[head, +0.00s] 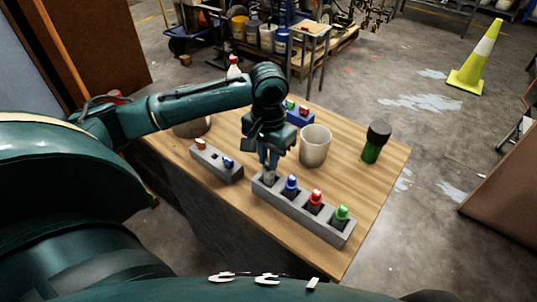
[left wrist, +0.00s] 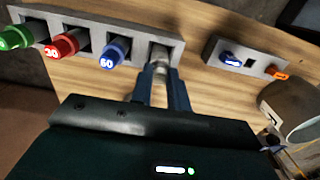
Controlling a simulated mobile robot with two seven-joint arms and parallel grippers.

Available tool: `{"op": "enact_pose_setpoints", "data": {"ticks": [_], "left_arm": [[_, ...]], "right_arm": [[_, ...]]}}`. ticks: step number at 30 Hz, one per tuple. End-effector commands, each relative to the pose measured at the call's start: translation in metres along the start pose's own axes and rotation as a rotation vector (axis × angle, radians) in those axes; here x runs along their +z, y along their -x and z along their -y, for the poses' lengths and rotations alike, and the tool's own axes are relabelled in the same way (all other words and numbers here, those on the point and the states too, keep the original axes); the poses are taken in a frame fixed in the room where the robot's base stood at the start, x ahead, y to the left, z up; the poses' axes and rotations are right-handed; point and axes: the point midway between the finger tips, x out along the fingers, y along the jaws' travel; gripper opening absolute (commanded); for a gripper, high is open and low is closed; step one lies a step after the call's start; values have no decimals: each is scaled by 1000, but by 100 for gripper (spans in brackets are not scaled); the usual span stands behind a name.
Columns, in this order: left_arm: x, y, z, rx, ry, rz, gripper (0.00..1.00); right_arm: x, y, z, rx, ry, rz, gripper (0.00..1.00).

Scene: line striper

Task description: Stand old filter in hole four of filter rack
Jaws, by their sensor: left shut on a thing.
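The filter rack (head: 298,217) is a long grey block on the wooden table. It holds a blue filter (head: 291,184) marked 60, a red filter (head: 315,199) marked 30 and a green filter (head: 341,214). My left gripper (head: 268,168) points down at the rack's far-left end and is shut on the old filter (head: 269,178), a plain grey piece. In the left wrist view, the gripper (left wrist: 160,78) holds the old filter (left wrist: 158,55) at the end hole beside the blue filter. It looks lined up with that hole; how deep it sits is hidden. My right gripper is out of view.
A smaller grey rack (head: 216,164) with orange and blue pieces stands left of the filter rack. A pale cup (head: 315,146), a green bottle with a black cap (head: 371,151) and a blue block (head: 300,118) stand behind. The table's right side is mostly clear.

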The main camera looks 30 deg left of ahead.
Motion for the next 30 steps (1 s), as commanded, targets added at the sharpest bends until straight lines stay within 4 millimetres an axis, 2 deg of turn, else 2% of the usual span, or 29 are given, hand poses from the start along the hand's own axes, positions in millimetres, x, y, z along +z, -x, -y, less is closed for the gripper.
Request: {"op": "enact_pose_setpoints", "data": {"ticks": [11, 12, 20, 25, 30], "left_arm": [[0, -10, 0, 0, -1, 2, 0], [0, -10, 0, 0, -1, 1, 19], [0, -9, 0, 0, -1, 0, 41], [0, -9, 0, 0, 0, 0, 42], [0, -9, 0, 0, 0, 1, 55]], "right_arm": [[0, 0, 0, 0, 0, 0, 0], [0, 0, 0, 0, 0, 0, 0], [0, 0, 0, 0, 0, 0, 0], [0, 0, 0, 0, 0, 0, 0], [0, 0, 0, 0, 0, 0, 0]]}}
